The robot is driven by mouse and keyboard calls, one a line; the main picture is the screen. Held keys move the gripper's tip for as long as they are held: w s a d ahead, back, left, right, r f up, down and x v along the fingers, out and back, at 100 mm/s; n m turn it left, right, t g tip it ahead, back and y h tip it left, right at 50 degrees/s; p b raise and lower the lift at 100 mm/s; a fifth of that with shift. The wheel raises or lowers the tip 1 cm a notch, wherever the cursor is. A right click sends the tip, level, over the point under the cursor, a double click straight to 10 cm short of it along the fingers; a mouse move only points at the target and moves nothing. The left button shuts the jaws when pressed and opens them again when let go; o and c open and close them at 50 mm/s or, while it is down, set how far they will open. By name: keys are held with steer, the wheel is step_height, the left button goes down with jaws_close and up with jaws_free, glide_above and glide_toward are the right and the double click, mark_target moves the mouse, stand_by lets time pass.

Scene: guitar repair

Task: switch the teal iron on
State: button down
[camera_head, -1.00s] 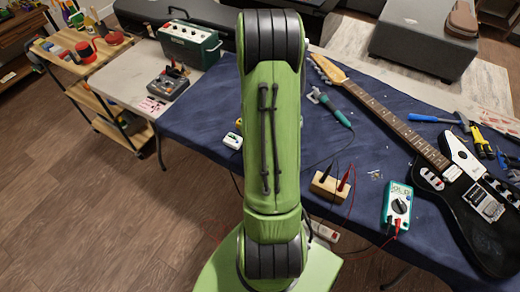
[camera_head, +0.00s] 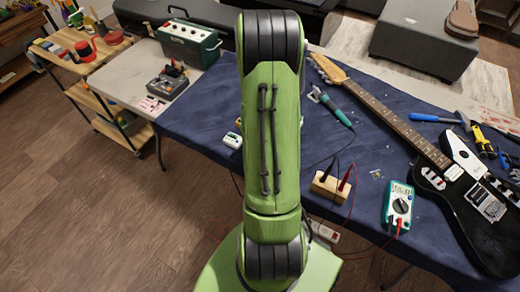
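The teal iron (camera_head: 338,110) lies on the blue cloth to the right of my arm, beside the guitar neck. Its tip end points up and left by a small metal stand (camera_head: 314,95). A dark cable runs from its handle down and left, and passes out of sight behind my green arm. I cannot make out a switch or a lit lamp on it. A small white device (camera_head: 233,140) lies at the cloth's left edge, partly hidden by my arm. My gripper is not in view; my arm fills the middle of the picture.
A wooden block (camera_head: 331,185) with red and black leads and a teal multimeter (camera_head: 399,203) lie on the cloth. A black guitar (camera_head: 470,205) covers the right side. A white power strip (camera_head: 326,233) shows partly below the table edge. A wooden cart (camera_head: 95,85) stands at left.

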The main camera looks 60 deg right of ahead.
steer(key=shift+f+b, duration=0.4)
steer(key=shift+f, duration=0.15)
step_height(320, 180, up, 7)
steer(key=p, duration=0.5)
steer(key=shift+r+p, duration=0.15)
steer(key=shift+p, duration=0.2)
stand_by(0.4)
